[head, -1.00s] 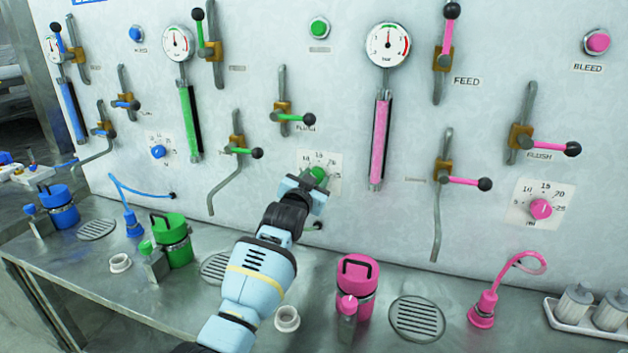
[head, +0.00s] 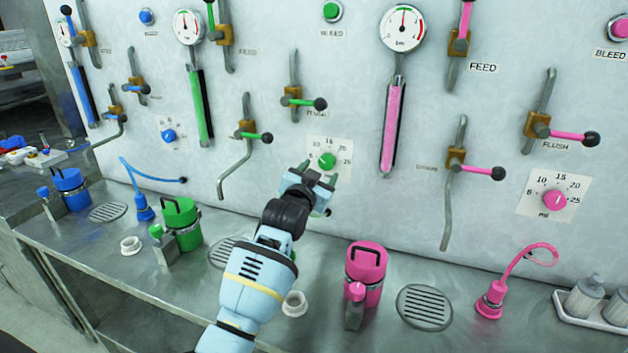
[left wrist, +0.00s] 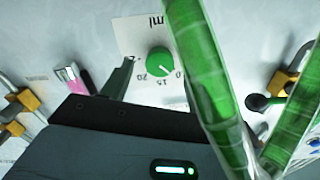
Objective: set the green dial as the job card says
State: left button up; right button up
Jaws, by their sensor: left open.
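The green dial (head: 327,160) sits on a white scale plate (head: 343,173) on the upright panel. It also shows in the left wrist view (left wrist: 160,62), with a pale pointer mark toward the lower right, roughly on the 10 side of 15; the exact setting is too small to tell. My left gripper (head: 318,175) is open and empty, just below and in front of the dial, apart from it as far as I can see. One finger shows beside the dial in the wrist view; the other is hidden or unclear. My right gripper is not in view. I see no readable job card.
A green translucent tube (left wrist: 205,60) crosses close in the wrist view. Green levers (head: 318,104) stand above and left of the dial. A green canister (head: 180,222), a pink canister (head: 365,272) and a white ring (head: 295,304) stand on the bench around my arm.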

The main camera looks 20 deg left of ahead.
pick_arm(q)
jog(key=shift+s+r, duration=0.1)
jog(key=shift+s, duration=1.8)
